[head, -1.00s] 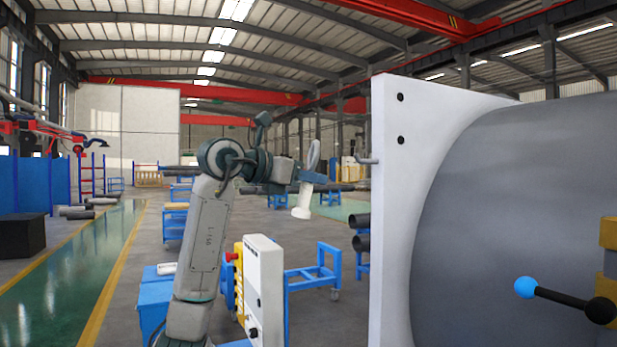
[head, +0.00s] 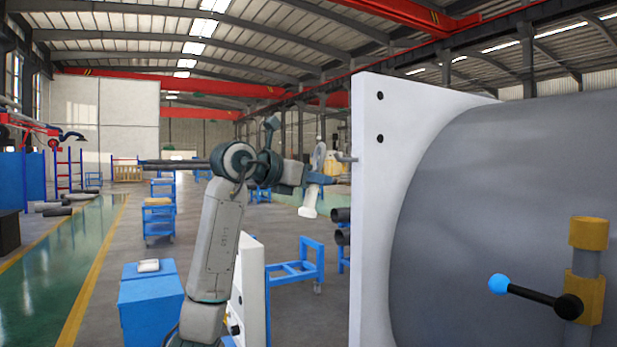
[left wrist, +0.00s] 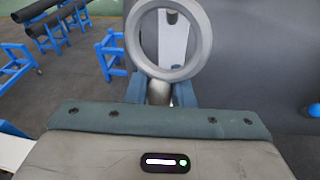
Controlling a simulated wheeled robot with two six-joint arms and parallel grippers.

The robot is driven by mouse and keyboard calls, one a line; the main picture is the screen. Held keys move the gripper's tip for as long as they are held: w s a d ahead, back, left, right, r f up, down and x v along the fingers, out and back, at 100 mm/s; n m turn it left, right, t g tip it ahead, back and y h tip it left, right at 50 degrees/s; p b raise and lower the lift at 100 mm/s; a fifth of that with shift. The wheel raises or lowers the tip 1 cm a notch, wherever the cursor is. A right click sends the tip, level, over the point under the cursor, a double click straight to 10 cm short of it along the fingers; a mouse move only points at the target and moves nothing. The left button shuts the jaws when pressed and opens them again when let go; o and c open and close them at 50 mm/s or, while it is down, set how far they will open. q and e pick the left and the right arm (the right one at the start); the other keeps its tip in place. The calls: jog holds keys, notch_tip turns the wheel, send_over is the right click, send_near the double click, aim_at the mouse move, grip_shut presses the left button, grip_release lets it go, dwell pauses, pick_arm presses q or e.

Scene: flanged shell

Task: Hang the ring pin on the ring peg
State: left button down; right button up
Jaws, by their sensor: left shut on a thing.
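The ring pin is a pale grey ring on a short shaft with a white lower end (head: 308,212). My left gripper (head: 319,179) is shut on its shaft, ring upward. In the left wrist view the ring (left wrist: 203,40) stands above the fingers, facing the camera, and the shaft (left wrist: 158,93) sits between them. The ring peg (head: 347,159) is a short grey rod sticking out left from the white flange plate. The ring is just left of the peg's tip; a small gap shows. Through the ring, the left wrist view shows a dark round end, probably the peg (left wrist: 172,17).
The white flange plate (head: 375,230) and large grey shell (head: 470,190) fill the right side. A blue-tipped lever (head: 499,284) sticks out from the shell. A blue cabinet (head: 150,305) and blue cart (head: 297,268) stand on the floor.

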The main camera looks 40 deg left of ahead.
pick_arm(q)
jog(key=d+p+x, duration=0.1)
jog(key=p+x, duration=0.1)
jog(key=x, duration=0.5)
jog(key=shift+s+f, duration=0.2)
dwell(0.5)
jog(key=shift+f, duration=0.1)
dwell(0.5)
jog(key=c, duration=1.2)
grip_release()
jog(key=shift+o, duration=0.2)
